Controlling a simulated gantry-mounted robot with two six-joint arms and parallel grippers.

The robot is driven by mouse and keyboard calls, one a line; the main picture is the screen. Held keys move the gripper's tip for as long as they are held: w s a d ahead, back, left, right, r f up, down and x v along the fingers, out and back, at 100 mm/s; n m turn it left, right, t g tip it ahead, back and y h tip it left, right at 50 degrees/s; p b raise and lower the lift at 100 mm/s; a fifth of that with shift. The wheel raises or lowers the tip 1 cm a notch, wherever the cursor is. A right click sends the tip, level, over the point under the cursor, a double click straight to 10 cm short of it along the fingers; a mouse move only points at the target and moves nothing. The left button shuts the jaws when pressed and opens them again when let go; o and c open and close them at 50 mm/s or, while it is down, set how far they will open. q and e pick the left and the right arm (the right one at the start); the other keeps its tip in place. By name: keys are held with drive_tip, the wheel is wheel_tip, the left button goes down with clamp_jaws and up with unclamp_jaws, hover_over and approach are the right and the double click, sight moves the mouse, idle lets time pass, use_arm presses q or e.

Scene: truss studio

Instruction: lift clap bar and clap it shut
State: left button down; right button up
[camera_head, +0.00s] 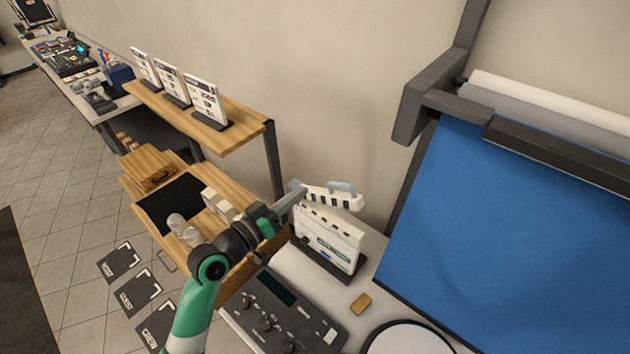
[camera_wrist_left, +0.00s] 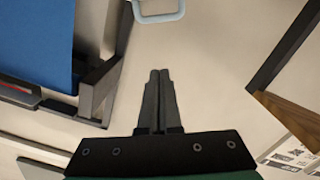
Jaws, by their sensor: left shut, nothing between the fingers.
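The white clapperboard (camera_head: 328,243) stands upright in a dark base on the light table. Its striped clap bar (camera_head: 332,198) is above the board's top edge, with a gap that widens to the right, so it looks raised. A light blue handle loop (camera_head: 342,188) sits on top of the bar; the loop also shows at the top edge of the left wrist view (camera_wrist_left: 160,17). My left gripper (camera_head: 298,188) is shut and empty, near the bar's left end in the head view. In the wrist view its fingers (camera_wrist_left: 159,72) lie together, apart from the loop. My right gripper is out of view.
A dark control panel (camera_head: 285,315) with knobs lies in front of the clapperboard. A small wooden block (camera_head: 361,303) and a round white-topped object (camera_head: 408,340) are nearby. A blue backdrop (camera_head: 520,230) fills the right. Wooden shelves (camera_head: 235,123) stand left.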

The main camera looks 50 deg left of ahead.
use_arm(q)
hover_over(329, 186)
drive_tip(key=s, duration=0.3)
drive_tip(key=f, duration=0.1)
drive_tip(key=d+f, duration=0.1)
drive_tip(key=f, duration=0.1)
drive_tip(key=w+d+f, duration=0.1)
drive_tip(key=shift+f, duration=0.2)
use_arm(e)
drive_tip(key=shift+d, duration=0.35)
